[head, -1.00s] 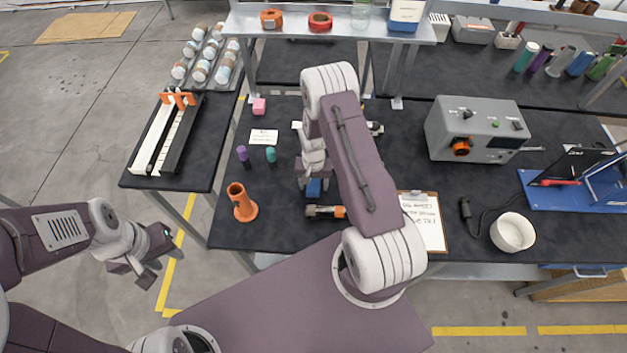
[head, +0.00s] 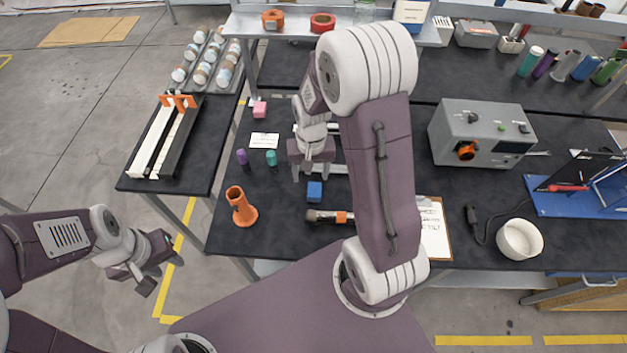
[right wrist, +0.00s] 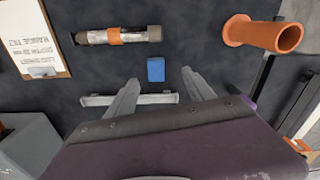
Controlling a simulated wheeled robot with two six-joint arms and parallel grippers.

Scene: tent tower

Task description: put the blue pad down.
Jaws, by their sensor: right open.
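The blue pad (head: 314,191) is a small blue block lying on the dark table top in the head view. It also shows in the right wrist view (right wrist: 156,70), just beyond the fingertips and between their lines. My right gripper (head: 312,173) is open and empty, above the table and slightly behind the pad in the head view. Its two spread fingers show in the right wrist view (right wrist: 160,79), apart from the pad. My left gripper (head: 158,272) hangs over the floor left of the table, with its fingers apart and nothing between them.
An orange funnel-like part (head: 240,206) stands to the left. A white bar (right wrist: 150,99) lies below my right fingers. A clipboard (head: 436,232), purple and teal pegs and a grey box (head: 483,130) are near.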

